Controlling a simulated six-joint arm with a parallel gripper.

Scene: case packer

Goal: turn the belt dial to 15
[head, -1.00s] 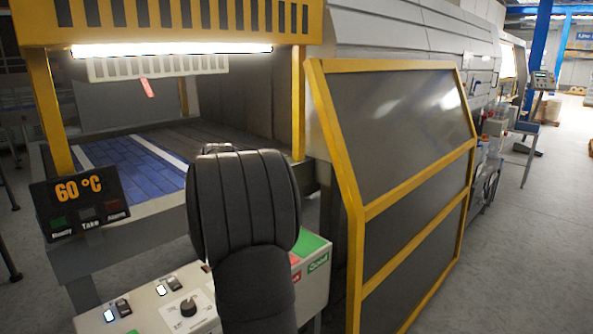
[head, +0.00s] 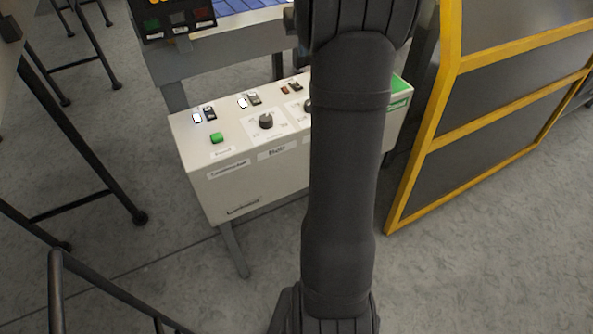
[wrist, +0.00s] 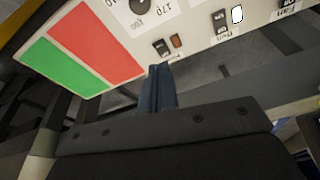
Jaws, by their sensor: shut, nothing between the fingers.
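The belt dial (head: 266,121) is a dark round knob on a white scale plate, above a label that seems to read "Belt". It sits on the sloped top of the white control box (head: 262,185). Its pointer and numbers are too small to read. My gripper (wrist: 162,84) shows in the wrist view with its fingers shut and empty, just off the panel edge near small switches. In the head view my arm hides the gripper. Another dial (wrist: 140,5), with "170" beside it, is cut by the top of the wrist view.
A green button (head: 217,138) and small switches (head: 204,115) sit left of the belt dial. A red plate (wrist: 95,40) and a green plate (wrist: 55,65) lie at the panel's end. A yellow-framed guard (head: 450,130) stands to the right.

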